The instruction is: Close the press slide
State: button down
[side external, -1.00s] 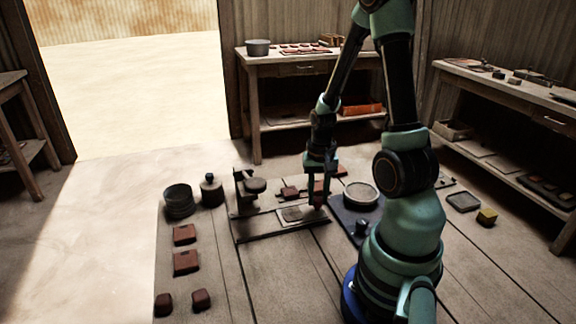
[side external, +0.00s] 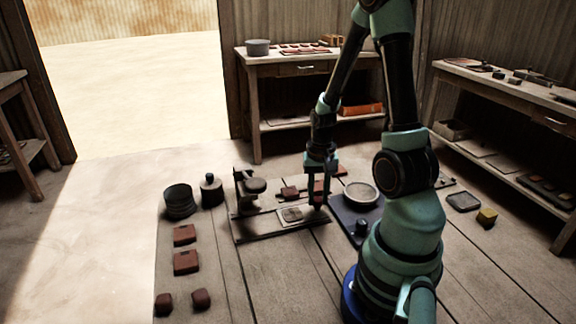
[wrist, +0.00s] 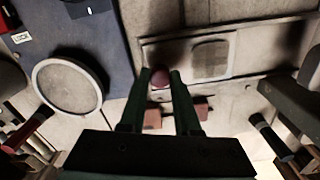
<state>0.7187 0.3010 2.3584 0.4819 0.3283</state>
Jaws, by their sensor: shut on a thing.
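The press (side external: 240,190) stands on the floor planks, with an upright post and a round dark head. Its flat slide (side external: 312,216) lies to the right of the head, out from under it, and bears a pale square tile (side external: 290,214). In the wrist view the slide (wrist: 165,58) shows with the tile (wrist: 210,58) on it. My gripper (side external: 317,205) is at the slide's right end. In the wrist view my gripper (wrist: 160,78) is shut on a reddish round knob (wrist: 160,76) at the slide's end. The fingers hide the knob's sides.
A blue board with a round pale dish (side external: 361,195) lies to the right of the slide. Reddish blocks (side external: 186,262) lie at the front left, and others lie behind the slide. A dark pot (side external: 179,201) and a knobbed weight (side external: 211,191) stand left of the press.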

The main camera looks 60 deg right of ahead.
dwell(0.4)
jog(key=w+a, duration=0.8)
jog(key=shift+w+a, duration=0.1)
jog(key=shift+w, duration=0.05)
jog(key=c, duration=0.6)
grip_release()
notch_tip(320, 180, up, 12)
jog(key=shift+r, duration=0.1)
